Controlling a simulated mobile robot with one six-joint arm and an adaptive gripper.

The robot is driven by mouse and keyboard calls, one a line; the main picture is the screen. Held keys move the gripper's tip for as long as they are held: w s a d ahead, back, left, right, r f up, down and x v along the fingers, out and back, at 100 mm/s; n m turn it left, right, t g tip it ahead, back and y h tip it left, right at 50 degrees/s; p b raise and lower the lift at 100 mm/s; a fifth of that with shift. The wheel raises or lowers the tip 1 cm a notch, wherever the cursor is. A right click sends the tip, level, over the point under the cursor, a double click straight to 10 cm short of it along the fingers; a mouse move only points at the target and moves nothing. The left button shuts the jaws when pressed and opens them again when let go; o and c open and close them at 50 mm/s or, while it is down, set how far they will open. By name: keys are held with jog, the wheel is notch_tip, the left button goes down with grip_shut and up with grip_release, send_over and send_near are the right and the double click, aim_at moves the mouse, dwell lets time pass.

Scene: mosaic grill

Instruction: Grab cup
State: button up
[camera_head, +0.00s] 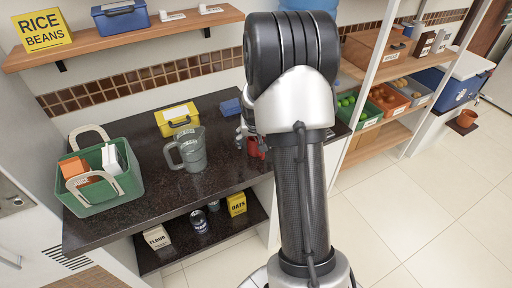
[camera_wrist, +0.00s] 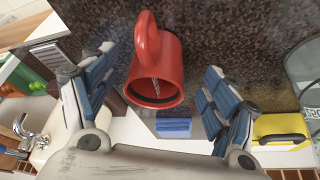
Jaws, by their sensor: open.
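A red cup (camera_wrist: 158,56) with a loop handle is on the dark speckled counter, in the upper middle of the wrist view. Its open mouth faces my gripper, and a thin item shows inside it. In the head view the red cup (camera_head: 254,147) is mostly hidden behind my arm. My gripper (camera_wrist: 158,88) is open, its blue-padded fingers on either side of the cup with gaps between. In the head view only part of my gripper (camera_head: 243,127) shows beside the arm, right by the cup.
A clear pitcher (camera_head: 189,151) stands left of the cup. A yellow box (camera_head: 178,119) and a small blue box (camera_head: 230,107) sit at the back. A green basket (camera_head: 96,196) stands at the counter's left end. A shelf with produce bins (camera_head: 389,98) is at right.

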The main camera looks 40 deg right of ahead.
aim_at(255, 145)
jog(key=b+x, duration=0.1)
jog(key=x, duration=0.4)
jog(key=shift+d+b, duration=0.15)
jog(key=shift+b, duration=0.2)
jog(key=shift+c, duration=0.4)
jog(key=c, duration=1.2)
